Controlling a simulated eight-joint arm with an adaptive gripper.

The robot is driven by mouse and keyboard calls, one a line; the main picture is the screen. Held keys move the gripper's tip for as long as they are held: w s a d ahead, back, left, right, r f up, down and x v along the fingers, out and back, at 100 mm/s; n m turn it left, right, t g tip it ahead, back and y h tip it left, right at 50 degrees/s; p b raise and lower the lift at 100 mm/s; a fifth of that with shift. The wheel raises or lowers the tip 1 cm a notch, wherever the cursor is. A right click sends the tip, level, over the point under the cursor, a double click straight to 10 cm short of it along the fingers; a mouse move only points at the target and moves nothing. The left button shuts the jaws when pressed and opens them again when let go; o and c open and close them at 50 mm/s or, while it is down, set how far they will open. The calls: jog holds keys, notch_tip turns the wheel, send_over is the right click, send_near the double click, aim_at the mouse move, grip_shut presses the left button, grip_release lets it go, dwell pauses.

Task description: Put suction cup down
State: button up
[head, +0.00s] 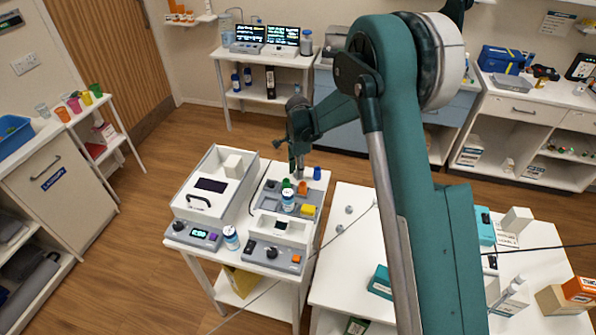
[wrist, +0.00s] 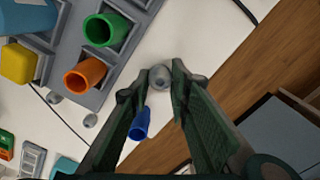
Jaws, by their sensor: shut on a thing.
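My gripper (wrist: 157,80) is shut on a small grey rounded piece, which appears to be the suction cup (wrist: 161,78), held between its fingertips. In the wrist view it shows against the white tabletop (wrist: 205,45). I cannot tell whether it touches the surface. In the head view my gripper (head: 298,172) is low over the far end of the white equipment table, and the held piece is too small to make out. A blue cup (wrist: 140,124) shows between the fingers in the wrist view, and just right of my gripper in the head view (head: 317,173).
A grey rack with green (wrist: 106,29) and orange (wrist: 84,76) cups and a yellow block (wrist: 18,62) lies close by. Two small grey pieces (head: 348,210) (head: 339,228) lie on the right-hand table. The tabletop edge is near my gripper, with wooden floor (wrist: 240,85) beyond.

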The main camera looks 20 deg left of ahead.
jog(key=shift+f, duration=0.15)
jog(key=o, duration=0.7)
jog(key=shift+c, duration=0.2)
notch_tip(320, 180, up, 12)
jog(key=shift+r, duration=0.2)
dwell(0.6)
